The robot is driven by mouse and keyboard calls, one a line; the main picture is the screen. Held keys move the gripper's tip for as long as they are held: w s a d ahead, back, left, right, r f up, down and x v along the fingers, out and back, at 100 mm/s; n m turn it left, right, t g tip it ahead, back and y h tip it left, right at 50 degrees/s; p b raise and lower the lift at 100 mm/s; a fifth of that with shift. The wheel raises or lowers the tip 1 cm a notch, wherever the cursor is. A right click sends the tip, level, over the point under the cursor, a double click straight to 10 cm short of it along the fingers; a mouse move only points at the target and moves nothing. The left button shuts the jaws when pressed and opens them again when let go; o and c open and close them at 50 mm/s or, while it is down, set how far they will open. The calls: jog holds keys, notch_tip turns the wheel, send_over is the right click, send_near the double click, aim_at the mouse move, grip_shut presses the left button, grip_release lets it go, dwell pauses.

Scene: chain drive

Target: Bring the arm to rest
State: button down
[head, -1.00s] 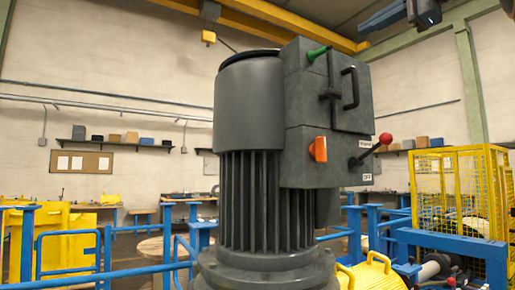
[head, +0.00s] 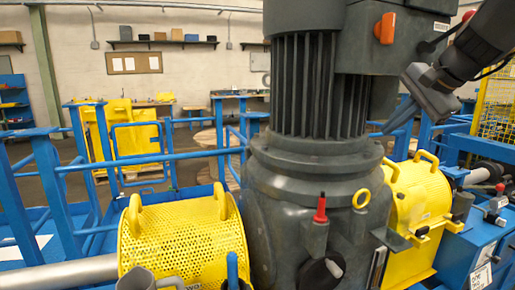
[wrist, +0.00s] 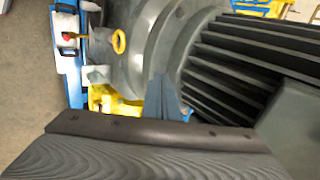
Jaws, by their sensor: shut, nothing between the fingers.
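My gripper (head: 394,122) hangs from the arm at the upper right of the head view, pointing down and left beside the finned side of the big grey motor (head: 305,90). Its slim blue-grey fingers are together and hold nothing. In the wrist view the finger tip (wrist: 166,94) shows in front of the motor's round flange and fins (wrist: 235,60). I cannot tell whether the fingers touch the motor. The dark gripper body fills the bottom of the wrist view.
Yellow perforated guards (head: 185,240) and a second guard (head: 420,205) flank the motor base. Blue railings (head: 180,155) run left. A yellow cage (head: 497,105) stands at the right.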

jog(key=s+a+f+n+g+h, duration=0.1)
jog(key=s+a+f+n, duration=0.3)
jog(key=f, duration=0.7)
jog(key=s+a+f+n+g+h, duration=0.1)
jog(key=s+a+f+n+g, duration=0.2)
jog(key=s+f, duration=0.6)
jog(key=s+a+f+n+g+h, duration=0.1)
jog(key=s+a+f+n, duration=0.5)
jog(key=f, duration=0.6)
jog(key=shift+s+a+f+g, duration=0.45)
jog(key=shift+a+g, duration=0.15)
jog(key=shift+g, duration=0.1)
jog(key=shift+a+r, duration=0.1)
